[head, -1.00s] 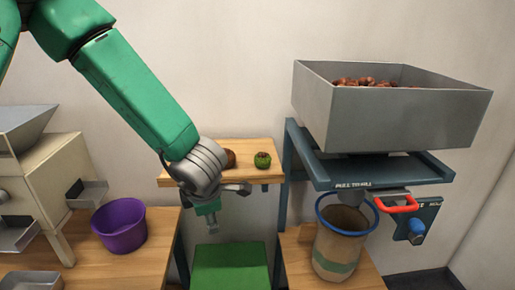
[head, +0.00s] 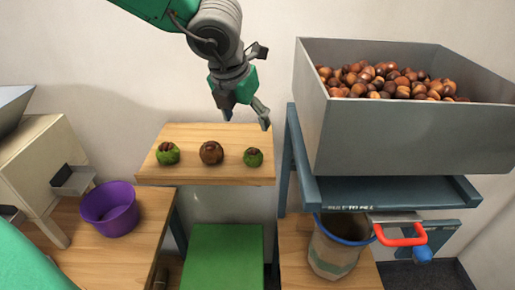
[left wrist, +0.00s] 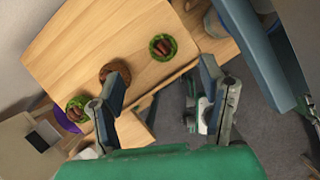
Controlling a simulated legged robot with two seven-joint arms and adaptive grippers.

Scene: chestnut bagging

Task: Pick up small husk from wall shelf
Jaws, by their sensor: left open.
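Three husks sit in a row on the wooden wall shelf (head: 215,178). The smallest-looking is the green husk with brown nuts inside at the right (head: 253,157); in the left wrist view it is near the shelf edge (left wrist: 162,47). A brown husk (head: 211,152) is in the middle and another green husk (head: 167,153) at the left; both show in the left wrist view too. My left gripper (head: 246,117) is open and empty, fingers pointing down, above the shelf's right half and apart from the husks. My right gripper is not in view.
A grey bin of chestnuts (head: 415,135) on a blue-grey stand (head: 298,165) rises close to the right of the shelf. Below are a bag with a blue rim (head: 333,255), a red handle (head: 400,240), a green block (head: 222,255) and a purple bucket (head: 110,215).

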